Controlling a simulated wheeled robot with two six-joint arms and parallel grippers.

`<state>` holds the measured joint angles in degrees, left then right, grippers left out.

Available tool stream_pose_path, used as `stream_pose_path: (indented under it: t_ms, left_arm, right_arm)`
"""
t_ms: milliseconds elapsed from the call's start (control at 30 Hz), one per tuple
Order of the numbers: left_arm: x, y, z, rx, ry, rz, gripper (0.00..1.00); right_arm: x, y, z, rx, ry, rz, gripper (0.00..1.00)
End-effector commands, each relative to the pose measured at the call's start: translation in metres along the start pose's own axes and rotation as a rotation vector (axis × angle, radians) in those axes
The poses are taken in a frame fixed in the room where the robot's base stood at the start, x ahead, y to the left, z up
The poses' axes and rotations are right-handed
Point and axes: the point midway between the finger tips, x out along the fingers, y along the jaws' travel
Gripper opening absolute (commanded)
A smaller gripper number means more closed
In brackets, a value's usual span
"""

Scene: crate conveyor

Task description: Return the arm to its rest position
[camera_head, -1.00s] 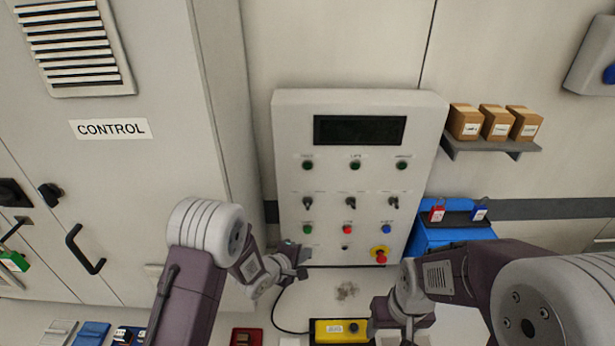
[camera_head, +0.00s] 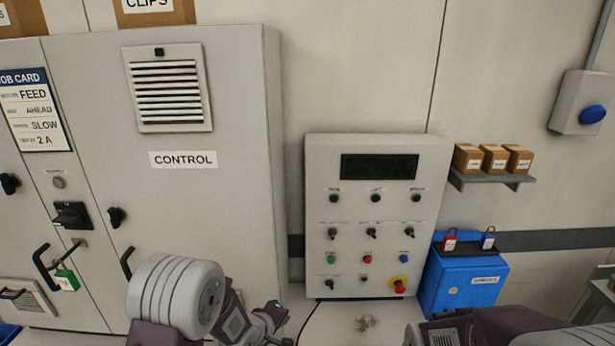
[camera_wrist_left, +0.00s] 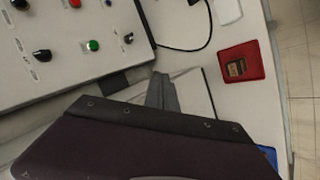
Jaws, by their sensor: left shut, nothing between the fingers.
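My left gripper (camera_head: 275,318) is at the bottom of the head view, left of the control panel's lower corner. It is shut and empty. In the left wrist view its fingers (camera_wrist_left: 162,92) show together past the dark wrist housing, over the pale worktop and apart from the panel. My left arm (camera_head: 178,300) comes in from the bottom left, in front of the cabinet. My right arm (camera_head: 480,328) shows only in part at the bottom right edge, and its gripper is out of the picture.
The control panel (camera_head: 318,190) stands on the worktop, beside the grey cabinet (camera_head: 235,200). A blue box (camera_head: 455,285) with padlocks stands right of the panel. A shelf (camera_head: 495,179) carries small cartons. A red tray (camera_wrist_left: 255,68) and a black cable (camera_wrist_left: 205,38) lie on the worktop.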

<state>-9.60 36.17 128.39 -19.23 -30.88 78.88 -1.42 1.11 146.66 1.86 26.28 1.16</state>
Motion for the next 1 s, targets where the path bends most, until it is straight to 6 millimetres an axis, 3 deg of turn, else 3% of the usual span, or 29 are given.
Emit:
stream_pose_path:
  t_ms: [267,367,500,567,700,1000]
  left_arm:
    - [-0.076,-0.059,-0.021,0.355,-0.021,-0.306,0.0]
    - [-0.119,-0.09,-0.013,0.512,-0.118,-0.431,0.0]
    - [-0.178,-0.126,0.014,0.703,-0.324,-0.535,0.0]
    - [-0.194,-0.134,0.024,0.752,-0.392,-0.546,0.0]
    - [-0.207,-0.141,0.035,0.799,-0.459,-0.55,0.0]
    - [-0.207,-0.141,0.035,0.8,-0.461,-0.55,0.0]
  right_arm:
    - [0.0,0.0,0.0,0.0,0.0,0.0,0.61]
    - [0.0,0.0,0.0,0.0,0.0,0.0,0.61]
    - [0.0,0.0,0.0,0.0,0.0,0.0,0.61]
    - [0.0,0.0,0.0,0.0,0.0,0.0,0.61]
    - [0.0,0.0,0.0,0.0,0.0,0.0,0.61]
    - [0.0,0.0,0.0,0.0,0.0,0.0,0.61]
